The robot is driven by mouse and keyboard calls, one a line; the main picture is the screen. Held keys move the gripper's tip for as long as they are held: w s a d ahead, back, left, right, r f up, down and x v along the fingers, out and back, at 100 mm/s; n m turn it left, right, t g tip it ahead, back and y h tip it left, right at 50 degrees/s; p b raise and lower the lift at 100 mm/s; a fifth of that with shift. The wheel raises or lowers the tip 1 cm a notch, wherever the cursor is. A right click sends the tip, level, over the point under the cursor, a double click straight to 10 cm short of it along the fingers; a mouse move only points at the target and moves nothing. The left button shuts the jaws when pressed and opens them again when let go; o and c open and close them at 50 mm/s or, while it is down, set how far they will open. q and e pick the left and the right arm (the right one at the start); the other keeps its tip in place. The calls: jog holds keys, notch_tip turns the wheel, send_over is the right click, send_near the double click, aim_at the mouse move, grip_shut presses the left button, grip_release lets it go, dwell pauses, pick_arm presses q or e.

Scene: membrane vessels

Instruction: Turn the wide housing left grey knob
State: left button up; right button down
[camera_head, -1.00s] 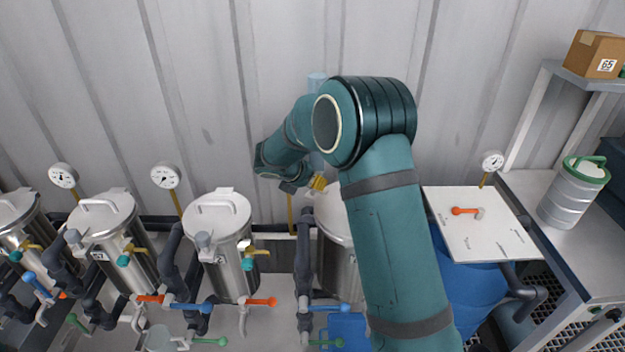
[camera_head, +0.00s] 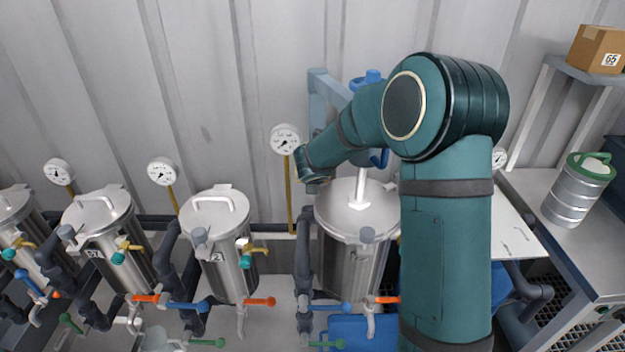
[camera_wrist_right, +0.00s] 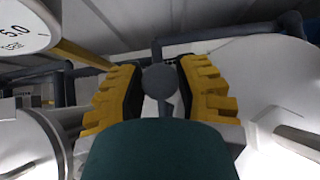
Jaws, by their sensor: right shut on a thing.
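The wide steel housing (camera_head: 345,255) stands right of centre in the head view, with a white post on its lid (camera_head: 342,216). A round grey knob (camera_wrist_right: 160,82) on a stem sits between the black and yellow fingers of my right gripper (camera_wrist_right: 160,97) in the right wrist view. The gripper is shut on this knob. In the head view my right arm reaches over the wide housing from the right, its wrist at the housing's upper left. The fingers and held knob are hidden there. My left gripper is not in view.
A gauge (camera_head: 285,138) on a yellow pipe stands just left of my right wrist. A narrow housing (camera_head: 228,262) stands further left. Orange and blue valve handles (camera_head: 260,302) line the front. A light blue frame (camera_head: 318,95) stands behind my arm. A steel canister (camera_head: 575,190) is at right.

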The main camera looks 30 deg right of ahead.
jog(key=shift+n+t+y, duration=0.5)
jog(key=shift+n+y, duration=0.7)
jog(key=shift+n, duration=0.5)
jog(key=shift+n+y, duration=0.3)
jog(key=c, duration=0.6)
grip_release()
jog(key=shift+v, duration=3.7)
